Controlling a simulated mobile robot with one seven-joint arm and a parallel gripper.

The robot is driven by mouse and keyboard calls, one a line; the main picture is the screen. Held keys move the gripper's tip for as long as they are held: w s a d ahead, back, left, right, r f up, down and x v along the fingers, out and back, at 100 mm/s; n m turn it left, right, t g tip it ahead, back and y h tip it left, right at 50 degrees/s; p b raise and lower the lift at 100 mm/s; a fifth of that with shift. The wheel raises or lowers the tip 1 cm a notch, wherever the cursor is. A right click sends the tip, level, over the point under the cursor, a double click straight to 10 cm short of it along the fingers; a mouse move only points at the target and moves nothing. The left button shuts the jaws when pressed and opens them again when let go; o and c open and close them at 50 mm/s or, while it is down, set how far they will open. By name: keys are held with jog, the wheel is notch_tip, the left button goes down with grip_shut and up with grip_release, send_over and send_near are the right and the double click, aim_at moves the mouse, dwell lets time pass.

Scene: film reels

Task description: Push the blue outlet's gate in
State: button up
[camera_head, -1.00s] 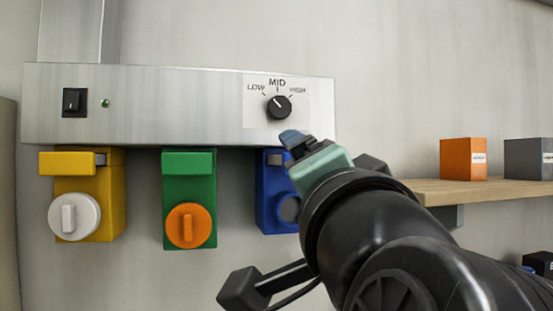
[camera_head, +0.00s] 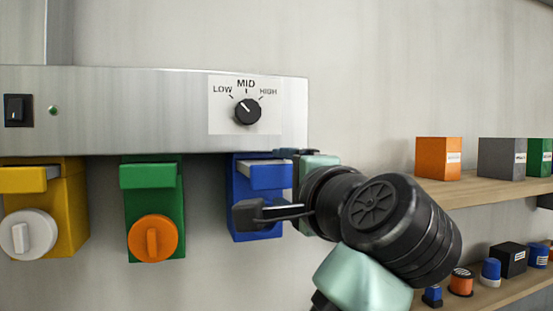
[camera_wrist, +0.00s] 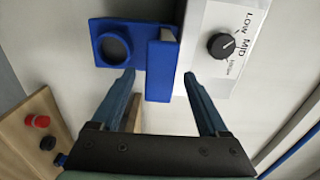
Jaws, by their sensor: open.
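The blue outlet (camera_head: 243,205) hangs under the right end of the metal panel, partly covered by my wrist and gripper. Its gate (camera_head: 268,176) is a blue block at the top front, with a light metal strip visible along it. In the wrist view the outlet (camera_wrist: 101,72) shows a round dark opening, and the gate (camera_wrist: 160,72) stands out beside it. My gripper (camera_wrist: 160,76) is open, with its two fingers on either side of the gate in the picture. In the head view my gripper (camera_head: 288,153) is beside the outlet's right side. I cannot tell whether the fingers touch it.
The metal panel (camera_head: 130,110) carries a black dial (camera_head: 248,111) and a switch (camera_head: 18,110). Left of the blue outlet hang a green outlet (camera_head: 174,200) with an orange cap and a yellow outlet (camera_head: 72,205) with a white cap. Shelves (camera_head: 470,188) with small boxes are at the right.

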jog(key=shift+p+x, duration=0.5)
jog(key=shift+x, duration=0.95)
jog(key=shift+c, duration=0.3)
grip_shut()
jog(key=shift+f, duration=0.1)
